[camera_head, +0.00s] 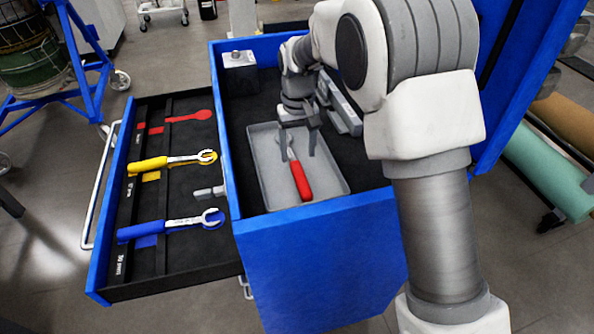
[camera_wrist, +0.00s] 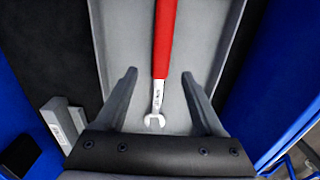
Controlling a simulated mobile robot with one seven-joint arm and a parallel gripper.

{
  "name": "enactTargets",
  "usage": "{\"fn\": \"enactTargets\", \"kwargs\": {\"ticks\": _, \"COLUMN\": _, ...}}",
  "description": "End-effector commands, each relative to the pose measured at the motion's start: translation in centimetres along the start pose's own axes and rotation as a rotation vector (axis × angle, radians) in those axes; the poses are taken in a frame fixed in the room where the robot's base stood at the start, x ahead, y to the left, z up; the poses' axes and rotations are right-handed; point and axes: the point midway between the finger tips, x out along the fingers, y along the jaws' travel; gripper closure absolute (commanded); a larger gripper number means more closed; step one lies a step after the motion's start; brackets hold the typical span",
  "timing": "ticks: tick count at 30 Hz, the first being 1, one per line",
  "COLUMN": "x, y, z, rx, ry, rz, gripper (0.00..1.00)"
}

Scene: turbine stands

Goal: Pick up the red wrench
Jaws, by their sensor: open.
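The red wrench (camera_head: 300,180) lies in a shallow grey tray (camera_head: 265,185) on top of the blue cabinet. Its red handle points toward the front of the cabinet, and its silver open end lies toward the back, partly hidden by my gripper. In the wrist view the wrench (camera_wrist: 164,45) runs down the middle, with its silver jaw near the palm. My gripper (camera_head: 298,152) is open above the tray, its fingers on either side of the wrench's silver end. In the wrist view the gripper (camera_wrist: 159,75) is empty between its fingertips.
An open drawer (camera_head: 175,255) at left holds a yellow wrench (camera_head: 170,162), a blue wrench (camera_head: 170,226) and a red tool-shaped marking (camera_head: 188,117). A grey block-like object (camera_head: 340,105) lies beside the tray. The blue cabinet rim (camera_head: 320,210) surrounds the top.

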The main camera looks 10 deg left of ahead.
Motion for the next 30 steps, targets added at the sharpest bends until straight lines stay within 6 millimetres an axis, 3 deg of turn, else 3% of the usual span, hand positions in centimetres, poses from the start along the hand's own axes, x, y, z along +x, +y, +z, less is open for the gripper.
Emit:
{"fn": "enactTargets", "kwargs": {"ticks": 9, "x": 4.5, "y": -0.1, "z": -0.3, "rx": 0.000, "ry": -0.003, "rz": 0.000, "gripper": 0.30}}
{"fn": "enactTargets", "kwargs": {"ticks": 18, "x": 4.9, "y": -0.1, "z": -0.4, "rx": 0.000, "ry": -0.001, "rz": 0.000, "gripper": 0.30}}
{"fn": "enactTargets", "kwargs": {"ticks": 30, "x": 4.9, "y": -0.1, "z": -0.4, "rx": 0.000, "ry": -0.001, "rz": 0.000, "gripper": 1.00}}
